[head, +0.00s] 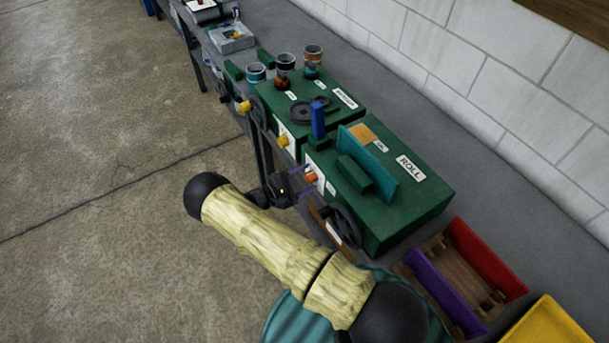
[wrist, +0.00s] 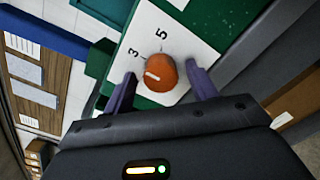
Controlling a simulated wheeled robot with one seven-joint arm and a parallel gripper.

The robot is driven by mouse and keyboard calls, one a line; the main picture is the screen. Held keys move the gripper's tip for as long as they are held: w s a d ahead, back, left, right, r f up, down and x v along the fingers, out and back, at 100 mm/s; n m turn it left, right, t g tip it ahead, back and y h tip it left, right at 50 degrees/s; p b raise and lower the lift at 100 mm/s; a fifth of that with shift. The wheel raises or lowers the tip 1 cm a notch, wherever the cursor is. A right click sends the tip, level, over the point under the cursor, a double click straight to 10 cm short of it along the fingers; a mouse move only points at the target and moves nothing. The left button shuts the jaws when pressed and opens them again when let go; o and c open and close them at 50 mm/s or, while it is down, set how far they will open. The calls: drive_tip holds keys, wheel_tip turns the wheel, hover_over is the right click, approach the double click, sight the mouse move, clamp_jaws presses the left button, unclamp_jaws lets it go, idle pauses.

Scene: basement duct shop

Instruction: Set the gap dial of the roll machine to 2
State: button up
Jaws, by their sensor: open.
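The green roll machine (head: 400,215), labelled ROLL, stands on the bench with its white dial plate facing the aisle. Its orange gap dial (head: 311,177) shows close up in the wrist view (wrist: 162,73). The plate reads 3 and 5 there; no 2 is visible, and the left finger covers part of the plate. The dial's white mark lies on its lower left side, turned away from the 5; I cannot tell its exact number. My gripper (wrist: 160,75) is open, its purple fingers on either side of the dial with gaps showing. It also shows in the head view (head: 294,187).
A black handwheel (head: 343,226) sits on the machine's front, close to my arm. Another green machine (head: 310,115) with a yellow knob stands beyond. The floor at left is clear.

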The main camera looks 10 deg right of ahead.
drive_tip(key=shift+s+d, duration=0.15)
drive_tip(key=shift+d, duration=0.1)
drive_tip(key=shift+a, duration=0.15)
drive_tip(key=c, duration=1)
drive_tip(key=shift+n+b, duration=0.4)
drive_tip(key=shift+b, duration=0.2)
drive_tip(key=shift+f+n+b, duration=0.15)
drive_tip(key=shift+n+b, duration=0.75)
drive_tip(key=shift+b, duration=0.05)
drive_tip(key=n+b, duration=0.2)
drive_tip(key=shift+n, duration=0.3)
drive_tip(key=n+b, duration=0.1)
drive_tip(key=n, duration=0.2)
drive_tip(key=shift+n+b, duration=0.3)
drive_tip(key=shift+b, duration=0.05)
drive_tip(key=shift+r+n+b, duration=0.2)
drive_tip(key=shift+n+b, duration=0.3)
drive_tip(key=shift+n, duration=1.2)
